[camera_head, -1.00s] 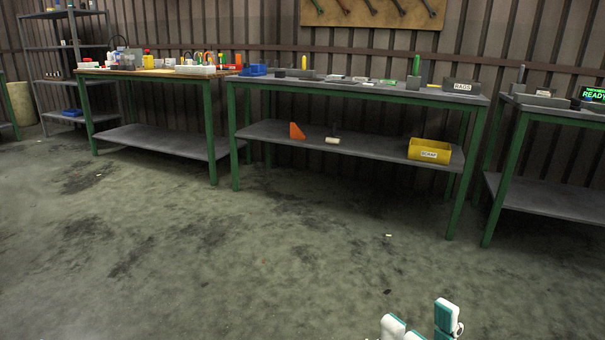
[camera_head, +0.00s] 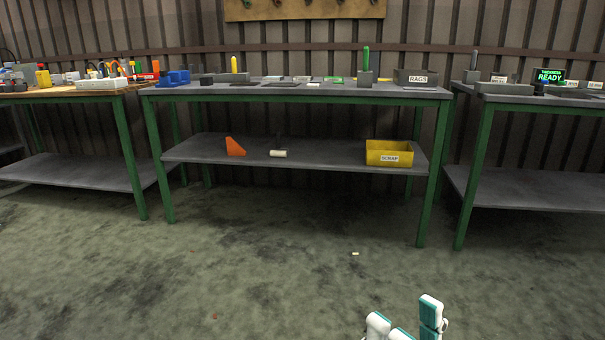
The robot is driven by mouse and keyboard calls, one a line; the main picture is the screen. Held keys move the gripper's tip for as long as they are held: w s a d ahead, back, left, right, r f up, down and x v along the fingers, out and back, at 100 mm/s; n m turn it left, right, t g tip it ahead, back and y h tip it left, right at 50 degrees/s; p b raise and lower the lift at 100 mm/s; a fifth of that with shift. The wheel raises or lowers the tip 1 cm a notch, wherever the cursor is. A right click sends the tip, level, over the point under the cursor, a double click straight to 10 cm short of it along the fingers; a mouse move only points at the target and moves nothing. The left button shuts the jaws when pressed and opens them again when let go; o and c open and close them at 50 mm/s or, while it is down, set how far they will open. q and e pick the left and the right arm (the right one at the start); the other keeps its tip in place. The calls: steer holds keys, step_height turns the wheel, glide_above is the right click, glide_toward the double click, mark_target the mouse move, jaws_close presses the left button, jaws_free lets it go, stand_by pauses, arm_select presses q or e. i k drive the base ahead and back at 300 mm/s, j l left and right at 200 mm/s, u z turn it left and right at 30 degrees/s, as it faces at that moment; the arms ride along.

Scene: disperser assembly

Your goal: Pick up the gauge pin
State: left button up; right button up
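I cannot make out for sure which small item is the gauge pin. Upright pieces stand on the benches: a green one (camera_head: 366,58) in a grey block on the middle bench, a yellow one (camera_head: 234,65) at its back left, and a thin grey one (camera_head: 474,60) on the right bench. White and teal parts of my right arm (camera_head: 431,318) show at the bottom edge, far from the benches. My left gripper is out of view.
The middle bench (camera_head: 300,96) has a lower shelf with an orange wedge (camera_head: 234,147), a pale cylinder (camera_head: 278,153) and a yellow scrap bin (camera_head: 375,157). A small pale bit (camera_head: 355,253) lies on the floor. The floor before the benches is mostly clear.

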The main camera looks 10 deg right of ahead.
mark_target(514, 77)
steer(key=i+l+z, duration=0.15)
steer(key=i+z, duration=0.5)
steer(key=z, duration=0.15)
steer(key=i+z, duration=0.35)
steer(key=i+j+z, duration=0.15)
steer(key=i+z, duration=0.45)
steer(key=i, duration=0.15)
